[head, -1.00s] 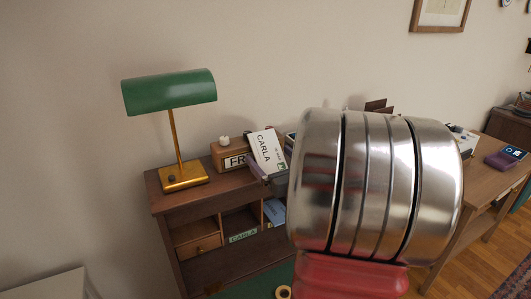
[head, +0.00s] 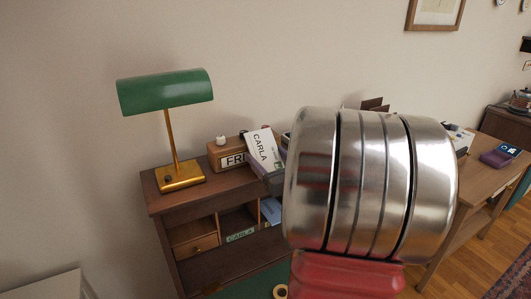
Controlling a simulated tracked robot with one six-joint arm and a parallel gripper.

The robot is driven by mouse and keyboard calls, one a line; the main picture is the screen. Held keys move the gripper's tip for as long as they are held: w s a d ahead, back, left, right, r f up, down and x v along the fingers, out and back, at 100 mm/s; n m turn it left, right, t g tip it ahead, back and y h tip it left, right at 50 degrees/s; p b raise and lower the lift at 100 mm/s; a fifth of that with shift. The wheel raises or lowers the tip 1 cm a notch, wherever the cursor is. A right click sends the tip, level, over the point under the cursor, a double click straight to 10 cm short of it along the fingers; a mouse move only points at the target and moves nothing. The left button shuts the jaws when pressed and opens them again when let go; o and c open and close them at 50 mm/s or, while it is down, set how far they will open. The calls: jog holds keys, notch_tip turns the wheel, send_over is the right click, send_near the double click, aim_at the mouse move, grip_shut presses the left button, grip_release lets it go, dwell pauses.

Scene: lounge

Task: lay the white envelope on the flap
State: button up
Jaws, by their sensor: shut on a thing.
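The white envelope (head: 264,150), marked CARLA and with a small green patch in one corner, is tilted above the right part of the small desk's top. My gripper (head: 273,177) is shut on it at its lower edge. Most of the gripper is hidden behind my large metal wrist. The envelope covers part of a wooden block calendar behind it. The flap (head: 240,288) shows as a green surface at the bottom of the view, below the pigeonholes. My arm hides its right part. The envelope is higher than the flap and apart from it.
A green-shaded brass lamp (head: 180,178) stands on the desk top (head: 215,188) at the left, beside the calendar (head: 227,158). Pigeonholes below hold a green CARLA label (head: 240,236) and a blue item (head: 271,210). A roll of tape (head: 280,292) lies on the flap. Another table (head: 488,170) stands right.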

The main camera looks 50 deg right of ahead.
aim_at(268, 160)
jog(key=shift+c, duration=0.3)
notch_tip(268, 160, up, 10)
dwell(0.5)
dwell(0.8)
